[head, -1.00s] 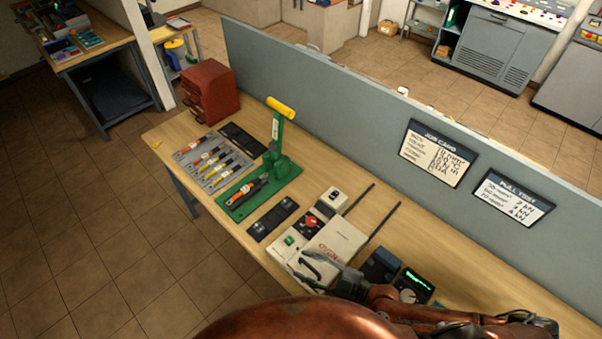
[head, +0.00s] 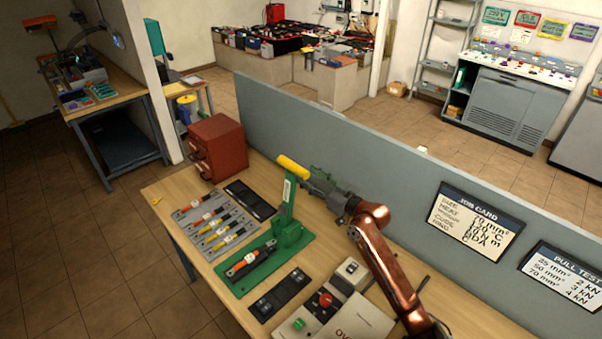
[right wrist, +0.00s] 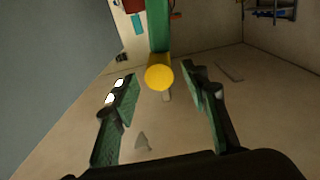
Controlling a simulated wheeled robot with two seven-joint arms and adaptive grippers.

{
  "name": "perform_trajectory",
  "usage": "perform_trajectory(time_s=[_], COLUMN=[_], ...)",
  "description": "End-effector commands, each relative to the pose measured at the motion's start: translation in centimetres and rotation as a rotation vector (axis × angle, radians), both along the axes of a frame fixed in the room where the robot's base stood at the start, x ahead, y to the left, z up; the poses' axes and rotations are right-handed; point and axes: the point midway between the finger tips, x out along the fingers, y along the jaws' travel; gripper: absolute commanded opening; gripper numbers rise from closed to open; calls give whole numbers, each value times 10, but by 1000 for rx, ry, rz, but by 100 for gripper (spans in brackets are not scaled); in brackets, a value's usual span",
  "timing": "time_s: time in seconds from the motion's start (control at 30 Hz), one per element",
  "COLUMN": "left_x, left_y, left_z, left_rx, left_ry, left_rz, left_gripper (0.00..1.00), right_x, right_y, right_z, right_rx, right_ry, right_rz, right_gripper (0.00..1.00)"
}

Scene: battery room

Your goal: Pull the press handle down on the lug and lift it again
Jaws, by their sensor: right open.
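The green press (head: 288,232) stands on a green base plate on the workbench. Its lever is upright, topped by a yellow handle grip (head: 293,167). My right gripper (head: 317,182) is at the right end of that grip, fingers open. In the right wrist view the yellow grip (right wrist: 159,76) shows end-on between the two green-padded fingers (right wrist: 162,92), with space on both sides. An orange and dark tool-like piece (head: 249,263) lies on the base plate. The lug cannot be made out. My left gripper is not in view.
A grey partition (head: 380,170) runs close behind my right arm. A red drawer cabinet (head: 218,147) stands at the bench's far left. A tool tray (head: 215,226), a black tray (head: 280,295) and a light box with a red knob (head: 345,317) surround the press.

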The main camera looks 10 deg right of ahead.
Motion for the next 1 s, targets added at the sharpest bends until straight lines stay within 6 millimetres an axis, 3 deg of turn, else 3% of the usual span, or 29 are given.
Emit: perform_trajectory(time_s=[0.2,0.4,0.57,1.0], left_x=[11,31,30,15], left_y=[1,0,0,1], left_z=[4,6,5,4], left_rx=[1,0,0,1], left_ry=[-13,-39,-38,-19], left_rz=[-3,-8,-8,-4], left_gripper=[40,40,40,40], right_x=[21,26,26,26], right_y=[14,19,21,21], right_z=[1,-1,-1,-1], right_rx=[-1,-2,-3,-3], right_ry=[-1,0,-2,-2], right_rz=[1,3,5,6], right_gripper=[42,42,42,11])
